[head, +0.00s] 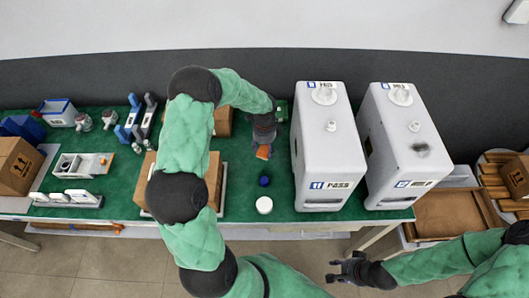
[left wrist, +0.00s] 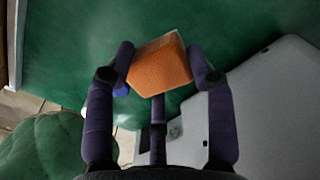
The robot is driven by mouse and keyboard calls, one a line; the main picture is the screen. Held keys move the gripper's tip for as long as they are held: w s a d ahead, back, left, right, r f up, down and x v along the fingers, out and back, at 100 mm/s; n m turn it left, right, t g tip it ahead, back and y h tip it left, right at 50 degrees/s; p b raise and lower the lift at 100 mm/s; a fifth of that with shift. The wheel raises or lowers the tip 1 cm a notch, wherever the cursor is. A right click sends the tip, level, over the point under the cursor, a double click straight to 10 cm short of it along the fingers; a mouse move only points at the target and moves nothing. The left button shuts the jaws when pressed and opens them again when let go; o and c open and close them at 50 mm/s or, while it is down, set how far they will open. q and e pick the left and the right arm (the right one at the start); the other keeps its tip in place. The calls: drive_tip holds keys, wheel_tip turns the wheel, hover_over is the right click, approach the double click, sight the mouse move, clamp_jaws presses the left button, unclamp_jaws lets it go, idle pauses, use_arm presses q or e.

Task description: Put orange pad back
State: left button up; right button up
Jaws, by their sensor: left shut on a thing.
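The orange pad (head: 263,152) is a small orange block over the green bench top, left of the white canister machines. In the left wrist view the orange pad (left wrist: 160,66) sits between the two fingertips. My left gripper (head: 264,146) is shut on it; its fingers (left wrist: 160,70) touch the pad's two sides. Whether the pad also touches the bench is unclear. My right gripper (head: 345,270) is in front of the bench over the floor, low in the head view, and appears open and empty.
Two white canister machines (head: 327,150) (head: 403,145) stand to the right. A blue cap (head: 264,180) and a white round lid (head: 264,205) are on the green bench (head: 240,170). Cardboard boxes (head: 215,180) are behind my left arm. A grey-white tray (head: 82,166) stands at left.

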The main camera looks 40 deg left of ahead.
sight(265, 150)
use_arm(q)
drive_tip(key=shift+w+a+f, duration=0.3)
drive_tip(key=shift+w+f, duration=0.05)
drive_tip(key=shift+f, duration=0.2)
drive_tip(key=shift+w+a+f, duration=0.25)
drive_tip(key=shift+w+f, duration=0.1)
drive_tip(key=shift+f, duration=0.15)
drive_tip(key=shift+f+b, duration=0.5)
drive_tip(key=shift+f, duration=0.95)
drive_tip(key=shift+f, duration=0.15)
drive_tip(key=o, duration=1.1)
drive_tip(key=shift+r, duration=0.4)
wheel_tip(265, 150, up, 12)
drive_tip(key=shift+f+p, duration=0.2)
drive_tip(key=shift+p, duration=0.9)
